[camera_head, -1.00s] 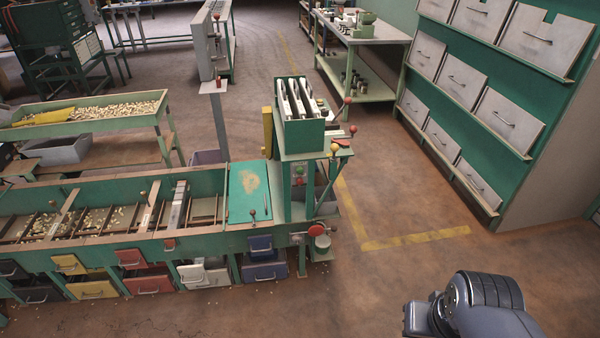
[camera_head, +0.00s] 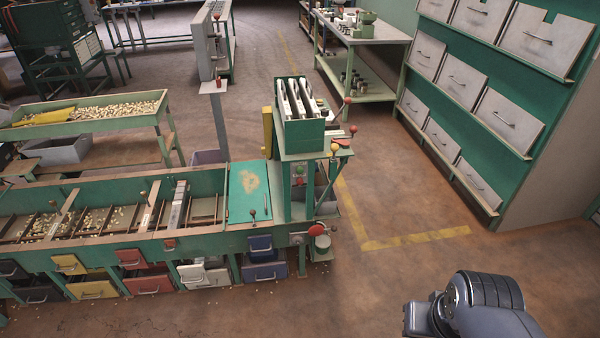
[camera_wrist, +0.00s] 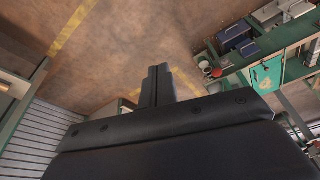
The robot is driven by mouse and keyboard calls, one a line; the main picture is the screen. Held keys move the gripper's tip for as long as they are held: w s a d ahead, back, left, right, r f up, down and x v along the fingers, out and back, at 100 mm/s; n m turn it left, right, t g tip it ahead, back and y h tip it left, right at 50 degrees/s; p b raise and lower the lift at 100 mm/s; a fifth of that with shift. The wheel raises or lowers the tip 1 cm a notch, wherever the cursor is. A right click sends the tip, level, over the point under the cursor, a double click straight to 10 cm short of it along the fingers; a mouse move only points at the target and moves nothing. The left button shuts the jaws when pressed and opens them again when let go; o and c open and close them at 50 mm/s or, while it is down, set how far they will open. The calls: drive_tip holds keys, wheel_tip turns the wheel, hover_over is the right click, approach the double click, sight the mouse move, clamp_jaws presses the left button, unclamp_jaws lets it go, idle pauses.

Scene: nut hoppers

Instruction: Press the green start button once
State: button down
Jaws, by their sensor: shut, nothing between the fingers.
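A small control panel (camera_head: 299,176) sits on the green upright post of the sorting machine, below the box of slanted plates, in the head view. It bears tiny red and green spots, too small to make out well; the green start button appears to be among them. My gripper (camera_wrist: 158,72) shows in the wrist view with its two dark fingers together and nothing between them. It hangs over open floor, well apart from the machine, whose green end shows at the upper right of that view. The button cannot be made out in the wrist view.
The sorting machine's long trough (camera_head: 110,240) has coloured drawers beneath it. Levers with red and yellow knobs stick out near the post. A bin cabinet (camera_head: 500,90) stands at the right. Brown floor with a yellow line (camera_head: 415,239) lies clear between them.

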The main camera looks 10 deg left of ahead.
drive_tip(key=shift+f, duration=0.1)
idle(0.5)
drive_tip(key=w+d+f+n+t+h+b, duration=0.1)
drive_tip(key=w+d+f+n+t+b, duration=0.3)
drive_tip(key=w+d+f+t+b, duration=0.3)
drive_tip(key=w+d+f+n+t+h+b, duration=0.1)
drive_tip(key=w+d+f+n+t+b, duration=0.3)
drive_tip(key=w+d+f+t+b, duration=0.4)
drive_tip(key=w+d+f+b, duration=0.2)
drive_tip(key=w+b, duration=0.5)
drive_tip(key=b, duration=0.6)
drive_tip(key=shift+d+f+t+h, duration=0.15)
drive_tip(key=shift+d+t+h, duration=0.15)
drive_tip(key=shift+d, duration=0.35)
